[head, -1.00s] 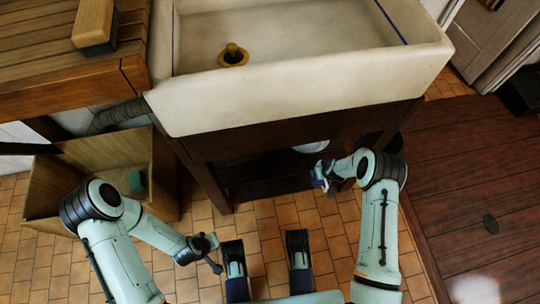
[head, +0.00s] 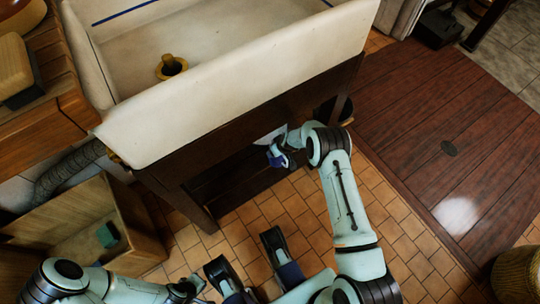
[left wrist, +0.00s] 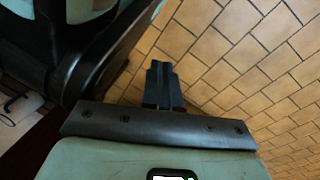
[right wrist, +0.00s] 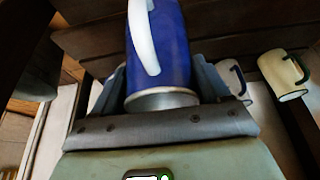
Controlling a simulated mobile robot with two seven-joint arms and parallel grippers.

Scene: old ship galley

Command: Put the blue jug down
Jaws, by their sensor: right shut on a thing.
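The blue jug (right wrist: 172,45) has a white handle and a pale metal-like base band. In the right wrist view it stands between the fingers of my right gripper (right wrist: 165,88), which is shut on it. In the head view my right gripper (head: 277,157) is under the front of the sink, and only a small blue patch of the jug shows there. My left gripper (left wrist: 163,85) is shut and empty over the tiled floor. In the head view it is low at the left (head: 190,290), partly hidden by my own body.
A cream mug (right wrist: 284,76) and a white mug (right wrist: 234,78) are beside the jug. The white sink (head: 230,90) overhangs a dark wooden frame (head: 190,200). A wooden crate (head: 125,215) with a green item stands at left. The tiled floor (head: 380,205) in front is clear.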

